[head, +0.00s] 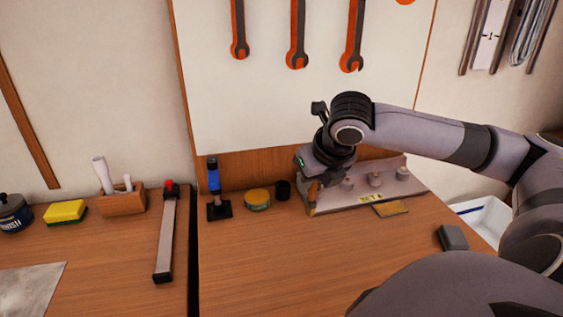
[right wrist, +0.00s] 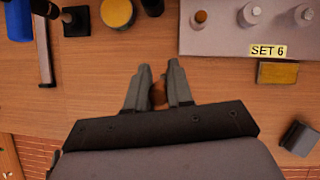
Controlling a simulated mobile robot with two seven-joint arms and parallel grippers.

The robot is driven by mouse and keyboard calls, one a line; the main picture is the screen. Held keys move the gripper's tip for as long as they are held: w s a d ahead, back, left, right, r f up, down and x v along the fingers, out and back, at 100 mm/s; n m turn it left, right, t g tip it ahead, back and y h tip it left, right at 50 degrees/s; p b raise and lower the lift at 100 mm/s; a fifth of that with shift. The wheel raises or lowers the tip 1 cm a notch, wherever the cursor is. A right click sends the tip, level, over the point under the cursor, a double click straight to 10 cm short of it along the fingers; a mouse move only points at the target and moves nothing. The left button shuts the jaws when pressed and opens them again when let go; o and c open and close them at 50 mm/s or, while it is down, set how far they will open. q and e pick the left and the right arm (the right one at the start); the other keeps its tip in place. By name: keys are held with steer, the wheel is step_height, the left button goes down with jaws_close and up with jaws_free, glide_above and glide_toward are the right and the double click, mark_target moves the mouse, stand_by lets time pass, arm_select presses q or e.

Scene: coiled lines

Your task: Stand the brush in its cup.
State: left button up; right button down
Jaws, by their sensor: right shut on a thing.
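My right gripper (head: 312,191) is low over the back of the bench, in front of the left end of the grey board. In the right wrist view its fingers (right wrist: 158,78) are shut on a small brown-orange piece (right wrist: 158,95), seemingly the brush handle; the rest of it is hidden. A brown piece also shows below the gripper in the head view. A small dark cup (head: 283,190), likely the brush's cup, stands just left of the gripper, apart from it. In the wrist view it (right wrist: 153,6) is cut by the top edge. My left gripper is not in view.
A yellow-green tin (head: 257,200) and a blue-handled tool on a black base (head: 219,211) stand left of the cup. The grey board (head: 345,201) holds several pegs. A tan block (head: 390,209) and grey block (head: 453,238) lie at right. The bench front is clear.

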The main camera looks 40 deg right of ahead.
steer(key=w+d, duration=0.1)
steer(key=w, duration=0.3)
steer(key=w+d+p, duration=0.1)
steer(key=w, duration=0.3)
steer(key=w+d+p, duration=0.1)
steer(key=w+d, duration=0.1)
steer(key=w, duration=0.3)
steer(key=shift+f+p, duration=0.4)
steer(key=shift+f, duration=1.35)
steer(key=shift+f, duration=0.15)
steer(key=shift+f, duration=0.4)
steer(key=c, duration=1)
jaws_free()
